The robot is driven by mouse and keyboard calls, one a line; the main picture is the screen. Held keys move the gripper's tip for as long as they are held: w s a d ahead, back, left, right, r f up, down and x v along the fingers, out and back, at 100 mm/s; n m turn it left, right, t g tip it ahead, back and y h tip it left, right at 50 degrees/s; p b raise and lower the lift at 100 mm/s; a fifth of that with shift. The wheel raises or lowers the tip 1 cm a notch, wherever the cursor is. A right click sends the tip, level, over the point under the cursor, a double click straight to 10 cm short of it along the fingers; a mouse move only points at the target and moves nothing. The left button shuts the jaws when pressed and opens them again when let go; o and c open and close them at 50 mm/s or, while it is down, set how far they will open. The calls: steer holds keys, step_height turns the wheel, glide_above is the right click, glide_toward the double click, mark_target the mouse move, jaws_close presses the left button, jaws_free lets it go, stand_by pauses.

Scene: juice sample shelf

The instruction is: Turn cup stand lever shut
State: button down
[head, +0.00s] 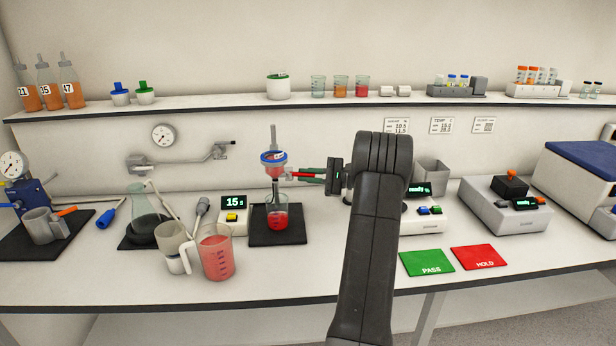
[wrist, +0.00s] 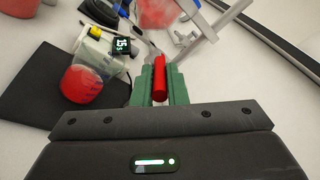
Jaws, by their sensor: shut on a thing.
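The cup stand (head: 273,137) stands on a black mat, with a blue-rimmed cup (head: 273,163) of red juice held in it. A beaker (head: 278,216) with red juice stands below the cup; it also shows in the wrist view (wrist: 88,86). The red lever (head: 304,174) sticks out to the right from under the cup. My gripper (head: 313,174) reaches in from the right and is shut on the lever. In the wrist view the red lever (wrist: 159,78) lies between the green fingers. Whether the valve is open or shut cannot be told.
A timer (head: 233,216) reading 15 s stands left of the black mat (head: 294,237). A large pitcher (head: 216,252) of red juice stands in front. Green PASS (head: 427,263) and red HOLD (head: 479,257) pads lie at right. A shelf (head: 220,104) runs above.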

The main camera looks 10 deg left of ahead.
steer(key=c, duration=1.5)
jaws_free()
steer(key=shift+o, duration=0.2)
steer(key=d+b, duration=0.2)
steer(key=d, duration=1.1)
steer(key=shift+w+d, duration=0.2)
steer(key=shift+d, duration=0.2)
steer(key=a, duration=0.4)
steer(key=a+p, duration=0.1)
steer(key=a, duration=0.4)
steer(key=a+p, duration=0.1)
steer(key=a, duration=0.4)
steer(key=shift+s, duration=0.25)
steer(key=shift+d, duration=0.1)
